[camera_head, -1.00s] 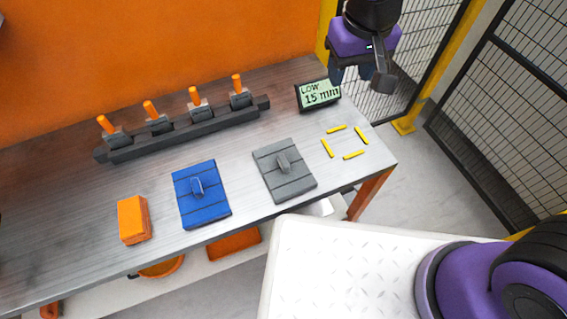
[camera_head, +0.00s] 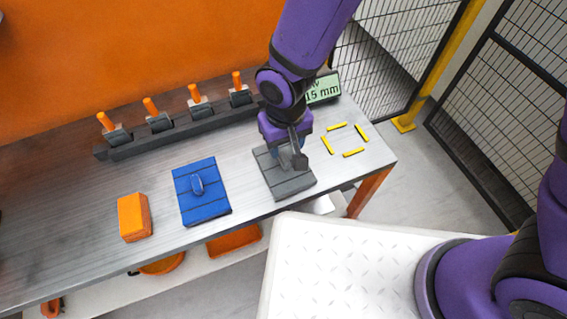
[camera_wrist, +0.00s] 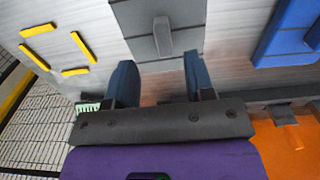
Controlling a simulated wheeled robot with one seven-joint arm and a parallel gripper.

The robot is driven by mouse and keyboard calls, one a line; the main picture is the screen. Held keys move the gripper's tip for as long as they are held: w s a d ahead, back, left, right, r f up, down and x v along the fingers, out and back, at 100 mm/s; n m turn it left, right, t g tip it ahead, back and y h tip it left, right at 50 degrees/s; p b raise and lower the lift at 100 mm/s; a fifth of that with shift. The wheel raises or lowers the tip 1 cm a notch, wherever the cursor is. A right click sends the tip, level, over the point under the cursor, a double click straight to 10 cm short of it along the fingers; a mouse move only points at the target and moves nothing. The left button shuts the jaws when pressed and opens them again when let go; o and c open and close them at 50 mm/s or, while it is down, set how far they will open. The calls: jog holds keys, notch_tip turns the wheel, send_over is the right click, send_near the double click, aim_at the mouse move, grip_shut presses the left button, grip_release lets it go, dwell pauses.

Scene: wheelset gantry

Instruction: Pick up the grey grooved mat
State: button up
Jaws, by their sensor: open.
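The grey grooved mat (camera_head: 290,184) lies flat on the metal table in the head view, with its raised grip partly hidden behind my gripper. In the wrist view the mat (camera_wrist: 186,14) is at the top centre, and its upright grey grip (camera_wrist: 163,36) shows beyond my fingertips. My gripper (camera_head: 289,160) is over the far part of the mat, pointing down. In the wrist view my gripper (camera_wrist: 158,72) is open, with its two blue fingers apart and nothing between them. The grip lines up with the gap between the fingers.
A blue grooved mat (camera_head: 210,208) lies left of the grey one, and an orange block (camera_head: 134,217) further left. A dark rail (camera_head: 184,133) with several orange-handled pieces runs behind. A display (camera_head: 323,88) and yellow corner marks (camera_head: 354,154) are to the right.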

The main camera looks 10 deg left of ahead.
aim_at(283, 157)
jog(key=shift+s+a+f, duration=0.1)
jog(key=shift+f, duration=1.3)
jog(key=shift+s+a+f, duration=0.1)
jog(key=shift+f, duration=1.25)
grip_shut()
